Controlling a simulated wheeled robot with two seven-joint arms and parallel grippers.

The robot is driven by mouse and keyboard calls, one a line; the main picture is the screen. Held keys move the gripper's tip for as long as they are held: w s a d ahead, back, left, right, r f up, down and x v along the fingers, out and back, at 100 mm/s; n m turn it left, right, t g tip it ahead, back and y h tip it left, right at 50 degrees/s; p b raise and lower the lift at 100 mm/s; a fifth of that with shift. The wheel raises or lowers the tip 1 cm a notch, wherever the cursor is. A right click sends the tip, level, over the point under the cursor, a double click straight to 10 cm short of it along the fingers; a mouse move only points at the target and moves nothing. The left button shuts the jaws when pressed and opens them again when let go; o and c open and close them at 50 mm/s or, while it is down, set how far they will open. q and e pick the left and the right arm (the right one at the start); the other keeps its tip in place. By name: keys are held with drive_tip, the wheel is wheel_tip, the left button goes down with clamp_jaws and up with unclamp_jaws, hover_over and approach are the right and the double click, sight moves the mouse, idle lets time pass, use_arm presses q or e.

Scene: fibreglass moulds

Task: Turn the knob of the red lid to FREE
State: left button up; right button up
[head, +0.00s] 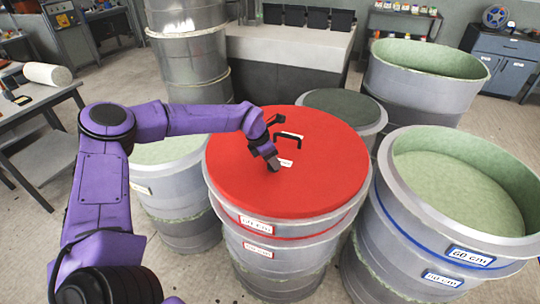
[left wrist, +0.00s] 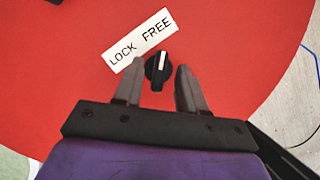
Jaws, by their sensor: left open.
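The round red lid (head: 325,180) lies on a grey drum, with a black handle on top. In the left wrist view the red lid (left wrist: 60,90) carries a white label (left wrist: 141,40) reading LOCK and FREE. A black knob (left wrist: 157,71) sits just below the label; its white mark points up and slightly right, toward the FREE end. My left gripper (head: 274,166) is over the lid by the label. In the wrist view my left gripper (left wrist: 160,66) is open, its fingers either side of the knob with gaps showing. Whether it touches the lid is unclear. My right gripper is not in view.
Open grey drums with pale green insides stand at the right (head: 455,190), the back right (head: 430,60) and left of the lid (head: 165,152). A small dark-topped drum (head: 342,108) is behind the lid. A tall metal stack (head: 190,55) stands behind left.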

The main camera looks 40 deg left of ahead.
use_arm(q)
drive_tip(key=b+v, duration=0.2)
drive_tip(key=v, duration=0.8)
drive_tip(key=shift+s+f, duration=0.1)
drive_tip(key=shift+s, duration=0.05)
